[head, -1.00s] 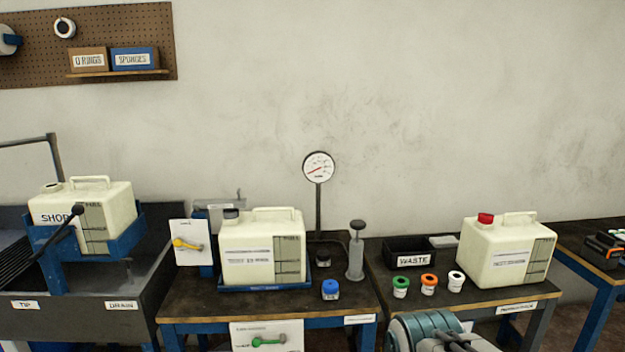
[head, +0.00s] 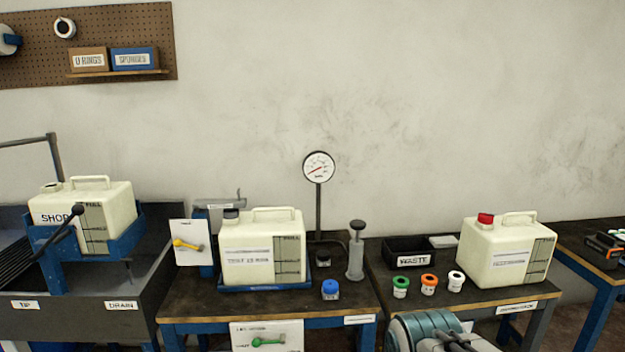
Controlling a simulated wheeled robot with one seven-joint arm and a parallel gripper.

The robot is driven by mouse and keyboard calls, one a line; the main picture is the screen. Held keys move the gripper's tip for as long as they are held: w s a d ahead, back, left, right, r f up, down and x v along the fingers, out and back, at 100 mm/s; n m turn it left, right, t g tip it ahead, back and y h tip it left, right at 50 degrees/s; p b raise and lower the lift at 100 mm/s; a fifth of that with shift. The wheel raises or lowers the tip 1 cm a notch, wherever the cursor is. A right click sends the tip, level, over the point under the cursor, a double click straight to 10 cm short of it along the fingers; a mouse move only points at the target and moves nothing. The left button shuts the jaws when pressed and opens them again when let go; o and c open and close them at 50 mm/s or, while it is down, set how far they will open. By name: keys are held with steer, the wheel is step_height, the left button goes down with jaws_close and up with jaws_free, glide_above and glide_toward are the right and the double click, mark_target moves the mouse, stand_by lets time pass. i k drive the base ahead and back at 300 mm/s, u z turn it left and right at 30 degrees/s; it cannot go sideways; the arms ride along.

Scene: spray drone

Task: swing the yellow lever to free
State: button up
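The yellow lever (head: 187,244) is on a white upright plate (head: 190,257) at the left of the middle bench. It lies roughly level, its round end at the left and its arm running right, tilted slightly down. The lettering on the plate is too small to read. Part of my arm (head: 440,332) shows at the bottom right, well to the right of and nearer than the lever. My gripper's fingers cannot be made out.
A green lever (head: 268,341) is on a panel at the bench front. A white tank (head: 262,250) stands right of the yellow lever. A sink (head: 95,310) with a tilting blue cradle (head: 50,265) is left. Capped pots and a red-capped tank (head: 510,255) stand right.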

mark_target(177, 242)
steer(key=k, duration=0.65)
steer(key=u, duration=0.25)
steer(key=i, duration=1.8)
steer(key=z, duration=0.1)
